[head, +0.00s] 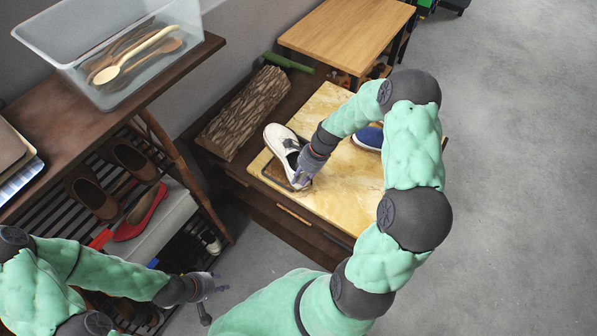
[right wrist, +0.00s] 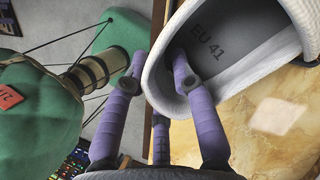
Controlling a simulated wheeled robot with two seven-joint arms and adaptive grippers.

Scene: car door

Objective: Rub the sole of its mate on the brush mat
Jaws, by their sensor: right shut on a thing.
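A white shoe (head: 275,138) with a dark opening lies over a small dark mat (head: 273,174), which looks like the brush mat, on the yellow marble-like top. The shoe hides part of the mat; I cannot tell whether its sole touches it. My right gripper (head: 301,179) is shut on the shoe's heel rim. In the right wrist view, one finger of the gripper (right wrist: 158,64) is inside the shoe (right wrist: 160,85), by the "EU 41" marking, and the other outside. A blue shoe (head: 369,137) lies to the right, partly behind my right arm. My left gripper (head: 212,297) is empty, fingers apart.
A bark-covered log (head: 243,112) lies left of the marble top. A wooden table (head: 345,38) stands behind. At left, a rack holds brown shoes (head: 95,198) and a red shoe (head: 140,215), with a clear bin (head: 75,62) of wooden spoons above. Floor at right is clear.

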